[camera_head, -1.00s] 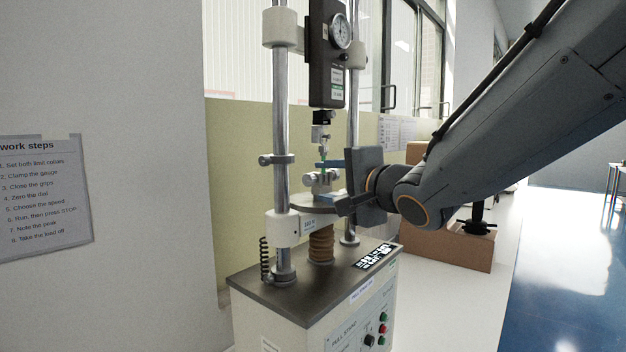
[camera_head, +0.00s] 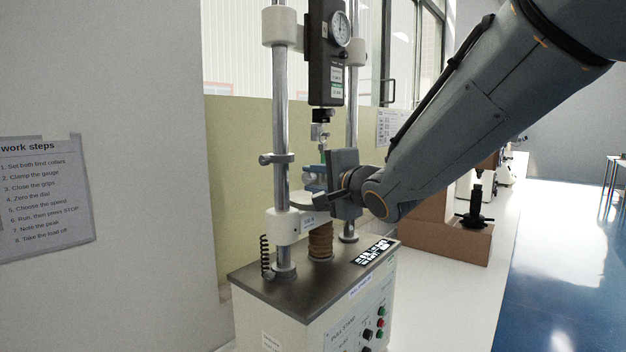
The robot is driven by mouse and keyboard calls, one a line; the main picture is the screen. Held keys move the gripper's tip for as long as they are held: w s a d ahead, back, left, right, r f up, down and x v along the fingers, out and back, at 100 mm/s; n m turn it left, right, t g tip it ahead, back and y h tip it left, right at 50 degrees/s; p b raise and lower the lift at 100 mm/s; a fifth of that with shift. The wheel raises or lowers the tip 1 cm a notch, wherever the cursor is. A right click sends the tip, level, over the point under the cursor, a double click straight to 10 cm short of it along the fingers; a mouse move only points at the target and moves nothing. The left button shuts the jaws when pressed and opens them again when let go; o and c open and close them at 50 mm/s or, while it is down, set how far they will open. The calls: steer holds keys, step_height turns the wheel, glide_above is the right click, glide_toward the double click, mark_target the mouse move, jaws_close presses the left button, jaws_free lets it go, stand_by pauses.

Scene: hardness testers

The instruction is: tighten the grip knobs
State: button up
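The upper grip (camera_head: 322,133) hangs below the gauge (camera_head: 327,55), with a small green piece between the two grips. My gripper (camera_head: 314,183) reaches in from the right at the height of the lower grip. Its wide palm (camera_head: 344,180) stands just right of the grip and hides its right side. Its fingers point left and overlap the grip in the picture. I cannot make out their gap, or whether they touch a knob.
Two steel columns (camera_head: 281,110) flank the grips, with a limit collar (camera_head: 277,159) on the left one. The control box (camera_head: 300,288) with buttons lies below. A spring (camera_head: 265,255) stands at the front left. A brown box (camera_head: 440,238) is on the bench behind my arm.

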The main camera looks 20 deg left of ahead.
steer(key=c, duration=0.5)
steer(key=shift+r+p, duration=0.15)
steer(key=shift+p, duration=0.25)
steer(key=shift+r+p, duration=0.1)
steer(key=shift+p, duration=0.35)
steer(key=p, duration=0.3)
steer(key=shift+r+g+h, duration=0.1)
steer(key=shift+g+h, duration=0.3)
steer(key=shift+a+n+p, duration=0.1)
steer(key=shift+n+p, duration=0.2)
steer(key=shift+p, duration=0.2)
steer(key=shift+s+r+g+h+p, duration=0.15)
steer(key=shift+g+h+p, duration=0.15)
steer(key=shift+h+p, duration=0.15)
steer(key=shift+a+f+n+g+h, duration=0.15)
steer(key=shift+f+n+g+h, duration=0.2)
steer(key=shift+h, duration=0.2)
steer(key=shift+r+h, duration=0.2)
steer(key=shift+h, duration=0.1)
